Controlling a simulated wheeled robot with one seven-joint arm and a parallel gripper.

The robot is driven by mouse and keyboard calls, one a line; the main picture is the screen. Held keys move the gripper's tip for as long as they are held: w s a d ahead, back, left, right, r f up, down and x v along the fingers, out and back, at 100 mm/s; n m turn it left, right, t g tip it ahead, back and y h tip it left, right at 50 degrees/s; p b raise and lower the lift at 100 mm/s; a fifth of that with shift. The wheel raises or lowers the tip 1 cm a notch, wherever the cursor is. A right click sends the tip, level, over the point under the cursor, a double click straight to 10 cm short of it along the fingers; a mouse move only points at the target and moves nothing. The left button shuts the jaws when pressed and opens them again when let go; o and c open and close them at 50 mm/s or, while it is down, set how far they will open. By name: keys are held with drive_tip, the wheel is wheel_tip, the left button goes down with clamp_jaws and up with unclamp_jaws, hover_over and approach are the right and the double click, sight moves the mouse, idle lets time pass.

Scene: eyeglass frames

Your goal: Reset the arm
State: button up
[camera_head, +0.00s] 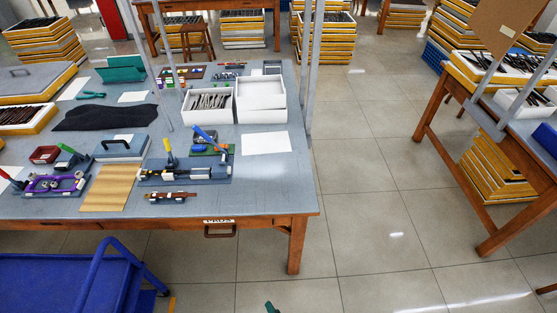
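My gripper and arm cannot be made out in the head view. A small dark green piece (271,307) pokes in at the bottom edge, and I cannot tell what it is. The workbench (270,190) stands ahead on the left. On it is a blue-grey fixture (190,172) with a yellow-handled clamp, and a wooden board (109,188) lies left of it. A purple-framed fixture (55,184) is at the far left. Two white boxes stand behind, one with dark frame parts (208,102) and one apparently empty (261,101).
A blue cart (60,285) stands at the lower left, close to the bench front. Grey posts (315,70) rise at the bench's right side. Another wooden table (440,98) and stacked yellow trays (492,175) are at the right. The tiled floor (385,215) between is clear.

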drive_tip(key=s+d+r+n+t+h, duration=0.3)
drive_tip(key=s+d+r+h, duration=0.1)
drive_tip(key=s+r, duration=0.65)
drive_tip(key=s+a+r+n+t, duration=0.1)
drive_tip(key=s+r+n+t, duration=0.1)
drive_tip(key=r, duration=1)
drive_tip(key=s+a+r+n+t, duration=0.1)
drive_tip(key=s+r+n+t, duration=0.1)
drive_tip(key=r, duration=0.9)
drive_tip(key=shift+s+a+r+n+t, duration=0.35)
drive_tip(key=shift+s+n, duration=0.25)
drive_tip(key=shift+s, duration=0.3)
drive_tip(key=shift+d, duration=0.1)
